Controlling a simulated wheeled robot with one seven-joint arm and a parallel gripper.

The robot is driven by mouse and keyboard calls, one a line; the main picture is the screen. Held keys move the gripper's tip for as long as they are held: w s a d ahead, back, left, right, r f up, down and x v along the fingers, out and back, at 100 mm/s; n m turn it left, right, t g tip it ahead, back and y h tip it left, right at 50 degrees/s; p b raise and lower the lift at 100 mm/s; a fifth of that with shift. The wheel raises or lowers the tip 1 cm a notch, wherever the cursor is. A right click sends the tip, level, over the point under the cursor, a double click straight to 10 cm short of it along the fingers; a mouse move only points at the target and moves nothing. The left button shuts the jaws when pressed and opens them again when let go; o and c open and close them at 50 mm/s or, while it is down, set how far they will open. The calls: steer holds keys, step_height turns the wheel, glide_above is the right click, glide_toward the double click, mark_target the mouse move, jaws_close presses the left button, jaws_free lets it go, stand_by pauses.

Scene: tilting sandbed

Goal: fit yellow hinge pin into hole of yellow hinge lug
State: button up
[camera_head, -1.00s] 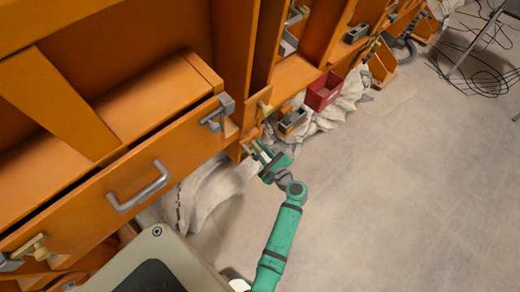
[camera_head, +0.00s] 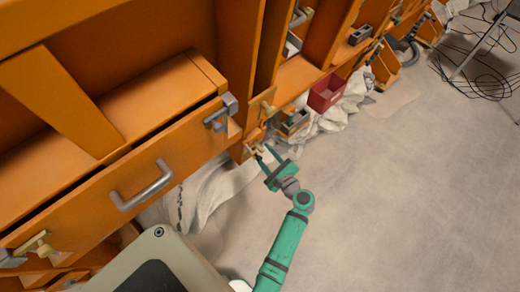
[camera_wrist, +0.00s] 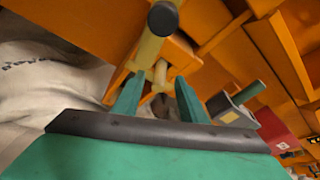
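My gripper (camera_head: 268,158) is open, its two green fingers spread apart in front of the orange frame's lower corner. In the wrist view the open fingers (camera_wrist: 158,100) have a visible gap between them. A pale yellow piece (camera_wrist: 160,72), apparently the hinge pin, stands just beyond the fingertips; it also shows in the head view (camera_head: 258,149). A thicker yellow rod with a dark round end (camera_wrist: 150,45) rises above it, probably part of the hinge lug. Another yellow fitting (camera_head: 268,108) is higher on the frame. I cannot tell how far the pin sits in a hole.
An orange drawer front with a grey handle (camera_head: 142,187) is at the left. A red bin (camera_head: 326,93) and a grey-green block (camera_head: 294,122) are beyond the gripper. White sacks (camera_head: 205,190) lie below the frame.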

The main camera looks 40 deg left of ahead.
steer(key=v, duration=0.6)
steer(key=shift+d, duration=0.4)
